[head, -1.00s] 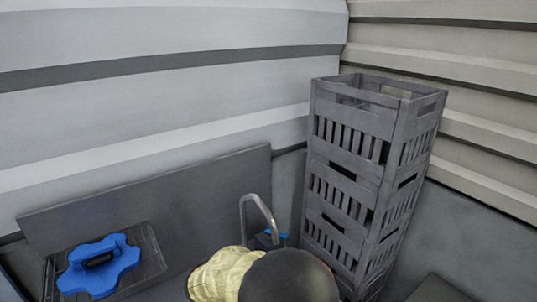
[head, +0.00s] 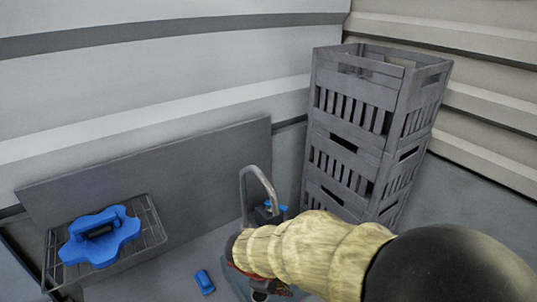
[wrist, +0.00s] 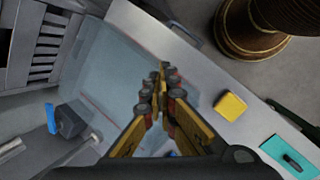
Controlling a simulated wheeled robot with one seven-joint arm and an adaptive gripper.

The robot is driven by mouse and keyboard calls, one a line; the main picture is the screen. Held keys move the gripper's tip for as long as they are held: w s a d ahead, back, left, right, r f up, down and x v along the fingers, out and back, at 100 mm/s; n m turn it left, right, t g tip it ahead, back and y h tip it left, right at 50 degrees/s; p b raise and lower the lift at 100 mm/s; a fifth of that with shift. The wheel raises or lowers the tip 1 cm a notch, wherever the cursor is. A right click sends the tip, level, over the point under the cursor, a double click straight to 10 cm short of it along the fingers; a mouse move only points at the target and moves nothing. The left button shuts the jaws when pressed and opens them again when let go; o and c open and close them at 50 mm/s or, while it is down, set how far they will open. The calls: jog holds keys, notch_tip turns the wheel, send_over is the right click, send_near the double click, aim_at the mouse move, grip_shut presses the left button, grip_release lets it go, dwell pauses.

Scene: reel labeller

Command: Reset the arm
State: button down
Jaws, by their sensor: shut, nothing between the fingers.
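My gripper (wrist: 162,72) points away from the wrist camera, its yellow fingers brought together with nothing between them. It hangs above a pale grey-blue surface (wrist: 105,65) and touches no object that I can make out. In the head view my cream ribbed arm reaches across the lower right. The gripper end (head: 262,290) shows only in part at the bottom edge, below the curved metal spout (head: 258,183).
Stacked grey crates (head: 352,130) stand at the back right. A blue lobed object (head: 100,235) sits on a wire rack (head: 150,225) at left. A small blue item (head: 204,282) lies near the front. A yellow block (wrist: 230,105) and a teal pad (wrist: 292,155) lie at right in the wrist view.

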jog(key=s+d+r+m+t+y+b, duration=0.1)
jog(key=s+d+r+m+y+b, duration=0.1)
jog(key=s+d+r+m+b, duration=0.2)
jog(key=s+d+r+m+t+y+b, duration=0.2)
jog(key=s+d+r+m+b, duration=0.2)
jog(key=s+d+m, duration=0.6)
jog(key=v, duration=0.3)
jog(key=shift+d, duration=0.3)
